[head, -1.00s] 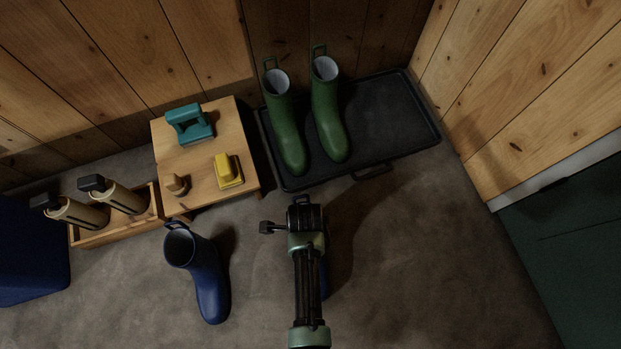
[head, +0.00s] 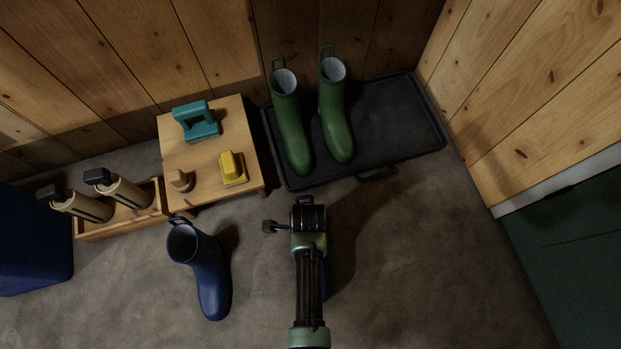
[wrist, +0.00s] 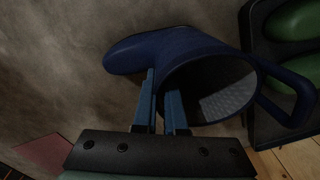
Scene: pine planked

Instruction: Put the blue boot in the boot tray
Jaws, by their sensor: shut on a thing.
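My gripper (wrist: 163,98) is shut on a blue boot (wrist: 185,45), with its fingers at the edge of the shaft opening. The boot's toe points left and its pull loop is at right in the wrist view. In the head view my arm hides most of this boot; only a blue sliver (head: 325,276) shows beside it. A second blue boot (head: 209,275) stands on the floor to the left. The black boot tray (head: 400,125) lies beyond my arm against the back wall, and its edge also shows at right in the wrist view (wrist: 256,40).
Two green boots (head: 291,130) (head: 336,115) stand on the tray's left half; its right half is bare. Left of it is a small wooden table (head: 210,160) with teal and yellow items. A wooden box (head: 120,222) holds cream-coloured items. A dark green block stands at right (head: 570,240).

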